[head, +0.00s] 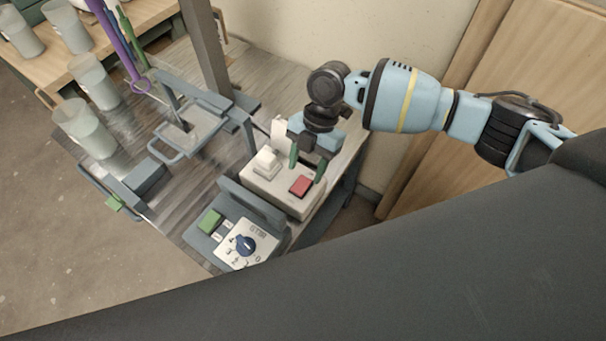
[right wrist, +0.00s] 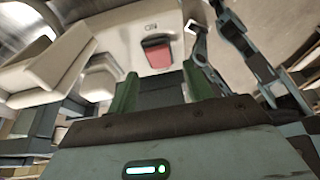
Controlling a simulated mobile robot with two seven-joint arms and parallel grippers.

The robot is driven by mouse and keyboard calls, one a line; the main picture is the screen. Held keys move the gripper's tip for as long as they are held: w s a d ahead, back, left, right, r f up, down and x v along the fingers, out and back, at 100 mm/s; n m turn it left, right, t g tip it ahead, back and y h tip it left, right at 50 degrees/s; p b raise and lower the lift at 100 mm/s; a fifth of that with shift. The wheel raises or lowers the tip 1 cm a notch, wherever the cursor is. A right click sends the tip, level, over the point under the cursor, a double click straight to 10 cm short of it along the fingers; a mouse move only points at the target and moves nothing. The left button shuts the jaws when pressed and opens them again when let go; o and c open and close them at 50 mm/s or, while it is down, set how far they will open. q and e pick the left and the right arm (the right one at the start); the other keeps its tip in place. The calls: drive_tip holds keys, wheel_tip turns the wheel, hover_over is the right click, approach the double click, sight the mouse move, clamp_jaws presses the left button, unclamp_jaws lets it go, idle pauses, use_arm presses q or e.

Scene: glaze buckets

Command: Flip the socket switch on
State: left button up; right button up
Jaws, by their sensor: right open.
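The socket (head: 283,198) is a cream box on the right end of the table. Its red rocker switch (head: 301,187) is on the top face, and a white plug (head: 266,162) sits beside it. In the right wrist view the red switch (right wrist: 157,54) lies beyond the fingertips, with an "ON" mark near its far end. My right gripper (head: 306,171) is open and empty, pointing down at the socket, its green fingers near the switch. I cannot tell whether they touch it. In the right wrist view the gripper (right wrist: 160,82) has its fingers apart. My left gripper is not in view.
A control box with a dial (head: 245,245) and green button (head: 209,221) stands in front of the socket. A grey post (head: 207,50) rises behind. Several cloudy buckets (head: 84,127) stand at the left. A wall and wooden panel (head: 515,85) lie behind my right arm.

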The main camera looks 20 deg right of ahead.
sight(301, 185)
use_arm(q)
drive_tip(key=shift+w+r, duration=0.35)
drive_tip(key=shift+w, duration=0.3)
use_arm(e)
drive_tip(key=shift+x, duration=1.9)
drive_tip(key=shift+c, duration=0.4)
